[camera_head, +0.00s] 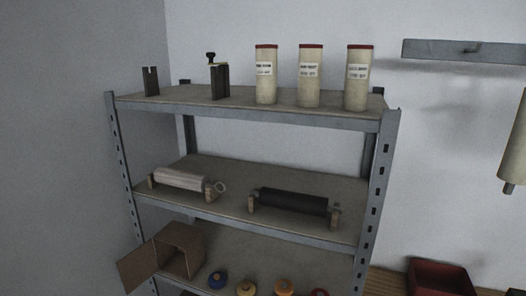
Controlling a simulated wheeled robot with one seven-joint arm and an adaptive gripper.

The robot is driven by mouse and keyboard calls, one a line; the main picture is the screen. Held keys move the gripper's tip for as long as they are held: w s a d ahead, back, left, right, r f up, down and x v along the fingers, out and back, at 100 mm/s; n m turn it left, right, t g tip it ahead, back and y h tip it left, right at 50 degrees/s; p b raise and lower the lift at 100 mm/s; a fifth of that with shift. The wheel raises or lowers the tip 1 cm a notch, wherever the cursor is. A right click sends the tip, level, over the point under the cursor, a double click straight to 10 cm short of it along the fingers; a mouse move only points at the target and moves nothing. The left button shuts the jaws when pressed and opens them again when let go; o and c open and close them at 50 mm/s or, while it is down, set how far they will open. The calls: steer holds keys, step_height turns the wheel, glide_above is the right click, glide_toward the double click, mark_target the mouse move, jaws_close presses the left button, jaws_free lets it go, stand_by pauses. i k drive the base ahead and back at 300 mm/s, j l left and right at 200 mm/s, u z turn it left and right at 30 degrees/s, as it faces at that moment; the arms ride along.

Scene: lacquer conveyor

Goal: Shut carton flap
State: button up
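A small brown carton (184,249) lies on its side on the lower shelf, at its left end. Its opening faces forward and looks dark inside. One carton flap (138,266) stands swung open toward the left, sticking out past the shelf's left post. My gripper is not in view.
A grey metal rack (376,190) holds the shelves. Blue, yellow, orange and red round items (246,288) sit right of the carton. Rollers (292,202) rest on the middle shelf, and labelled cylinders (309,78) on top. A red bin (440,277) stands at lower right.

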mark_target(140, 265)
steer(key=i+j+u, duration=0.2)
steer(key=u, duration=0.15)
steer(key=i+j+u, duration=0.15)
steer(key=u, duration=0.2)
steer(key=i, duration=0.05)
